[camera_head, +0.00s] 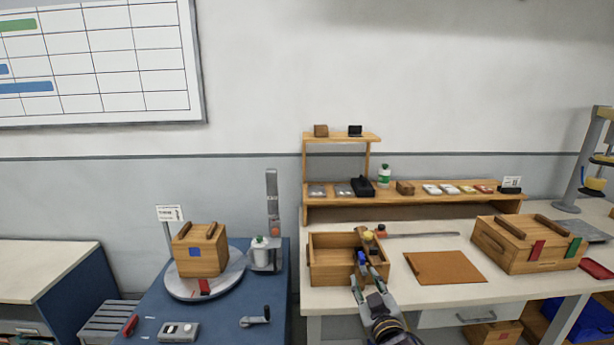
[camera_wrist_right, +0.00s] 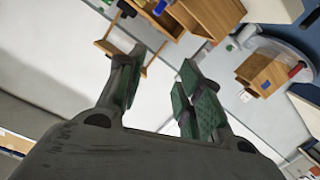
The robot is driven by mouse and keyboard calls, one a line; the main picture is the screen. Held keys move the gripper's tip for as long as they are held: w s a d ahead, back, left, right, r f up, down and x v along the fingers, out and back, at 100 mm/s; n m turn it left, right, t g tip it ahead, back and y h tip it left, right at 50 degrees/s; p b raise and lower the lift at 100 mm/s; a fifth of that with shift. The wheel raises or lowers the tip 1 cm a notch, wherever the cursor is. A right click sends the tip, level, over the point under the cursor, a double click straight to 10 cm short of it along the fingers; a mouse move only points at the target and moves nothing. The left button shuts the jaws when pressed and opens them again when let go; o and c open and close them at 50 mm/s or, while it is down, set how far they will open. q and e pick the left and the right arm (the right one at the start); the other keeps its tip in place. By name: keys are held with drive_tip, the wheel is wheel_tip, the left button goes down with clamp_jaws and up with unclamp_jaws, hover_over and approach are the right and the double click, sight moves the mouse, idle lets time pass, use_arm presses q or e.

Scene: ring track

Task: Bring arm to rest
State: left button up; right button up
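My right gripper (camera_head: 370,288) is over the front edge of the white workbench (camera_head: 400,240), just in front of an open wooden box (camera_head: 325,268). In the right wrist view my right gripper (camera_wrist_right: 160,90) has its two green-padded fingers spread apart, with nothing between them. Whether it touches the box cannot be told. Blue, yellow and red items show at the box's right end, partly hidden by the gripper. My left gripper does not show in either view.
A brown mat (camera_head: 444,268) and a closed wooden box (camera_head: 525,245) lie to the right on the bench. A wooden shelf (camera_head: 410,203) stands behind. On the left, a blue table (camera_head: 215,325) bears a round turntable (camera_head: 183,290) with a wooden box (camera_head: 201,250).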

drive_tip(key=s+d+f+m+g+h, duration=0.1)
drive_tip(key=s+d+f+g, duration=0.25)
drive_tip(key=f, duration=0.25)
drive_tip(key=s+d+f+m+g, duration=0.1)
drive_tip(key=s+d+f+g, duration=0.1)
drive_tip(key=s+f, duration=0.35)
drive_tip(key=s+d+f+m+g, duration=0.1)
drive_tip(key=s+f+g, duration=0.35)
drive_tip(key=s, duration=0.35)
drive_tip(key=s+d+f+g, duration=0.1)
drive_tip(key=s+f+g, duration=0.3)
drive_tip(key=s, duration=0.5)
wheel_tip(320, 180, down, 33)
drive_tip(key=s+d, duration=0.1)
drive_tip(key=s, duration=0.1)
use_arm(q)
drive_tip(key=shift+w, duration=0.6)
use_arm(e)
drive_tip(key=s+d+f, duration=0.3)
drive_tip(key=s+f, duration=0.7)
drive_tip(key=s+d+f+g, duration=0.1)
drive_tip(key=s+d+f, duration=0.2)
drive_tip(key=s+f, duration=0.7)
drive_tip(key=shift+s+d, duration=0.25)
drive_tip(key=shift+s, duration=0.25)
